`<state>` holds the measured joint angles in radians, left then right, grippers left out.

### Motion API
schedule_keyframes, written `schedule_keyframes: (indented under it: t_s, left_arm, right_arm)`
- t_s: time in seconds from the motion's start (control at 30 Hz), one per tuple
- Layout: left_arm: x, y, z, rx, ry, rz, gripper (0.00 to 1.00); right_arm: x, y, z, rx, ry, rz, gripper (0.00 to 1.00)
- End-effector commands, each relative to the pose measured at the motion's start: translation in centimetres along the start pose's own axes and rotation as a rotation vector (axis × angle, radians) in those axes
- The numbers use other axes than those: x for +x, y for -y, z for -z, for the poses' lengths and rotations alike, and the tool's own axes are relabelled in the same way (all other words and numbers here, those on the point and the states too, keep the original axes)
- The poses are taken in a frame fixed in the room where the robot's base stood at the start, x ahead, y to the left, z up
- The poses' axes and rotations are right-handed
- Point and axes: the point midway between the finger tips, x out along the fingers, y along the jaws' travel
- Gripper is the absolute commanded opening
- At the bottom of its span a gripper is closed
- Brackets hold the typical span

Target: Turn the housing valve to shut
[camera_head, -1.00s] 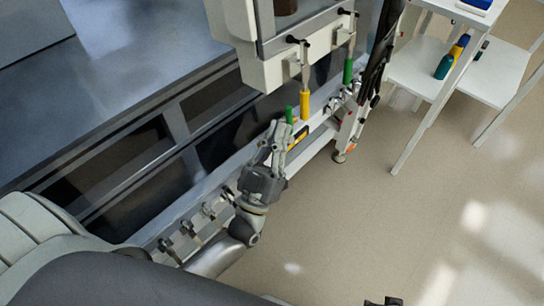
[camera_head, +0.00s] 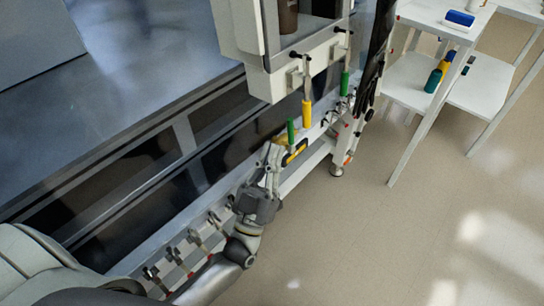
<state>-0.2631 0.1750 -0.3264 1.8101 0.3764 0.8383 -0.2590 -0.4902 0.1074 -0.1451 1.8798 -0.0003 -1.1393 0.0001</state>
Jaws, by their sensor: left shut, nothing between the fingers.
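A white housing (camera_head: 290,70) with a window stands at upper centre in the head view. Black-tipped fittings stick out of its lower front. Below it, a yellow handle (camera_head: 307,113) and a green handle (camera_head: 345,83) stand upright. Another green handle (camera_head: 291,131) stands lower left, near my left gripper. I cannot tell for sure which of these is the housing valve. My left gripper (camera_head: 273,158) is shut and empty, just below and left of that green handle. Whether it touches the handle or the rail is unclear. My right gripper is not in view.
A pale rail (camera_head: 229,190) with several small fittings (camera_head: 193,236) runs along the bench front. A yellow-and-black item (camera_head: 296,152) sits beside my left gripper. A white table (camera_head: 410,80) with bottles (camera_head: 433,80) stands at upper right. The floor (camera_head: 400,230) at right is clear.

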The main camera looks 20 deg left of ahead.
Motion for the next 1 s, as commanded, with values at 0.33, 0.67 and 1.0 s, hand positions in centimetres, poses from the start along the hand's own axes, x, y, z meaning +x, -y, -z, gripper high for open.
schedule_keyframes:
  t_s: [0.33, 0.67, 1.0]
  left_arm:
    - [-5.5, 0.0, -0.4, 0.000, 0.004, 0.000, 0.00]
    - [-9.7, 0.0, -0.4, -0.001, 0.002, 0.000, 0.00]
    - [-10.0, 0.0, -0.3, -0.001, -0.001, 0.000, 0.00]
  right_arm:
    - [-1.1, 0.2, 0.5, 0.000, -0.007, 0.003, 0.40]
    - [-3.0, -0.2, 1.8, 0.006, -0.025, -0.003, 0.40]
    - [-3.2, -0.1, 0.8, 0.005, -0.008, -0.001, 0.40]
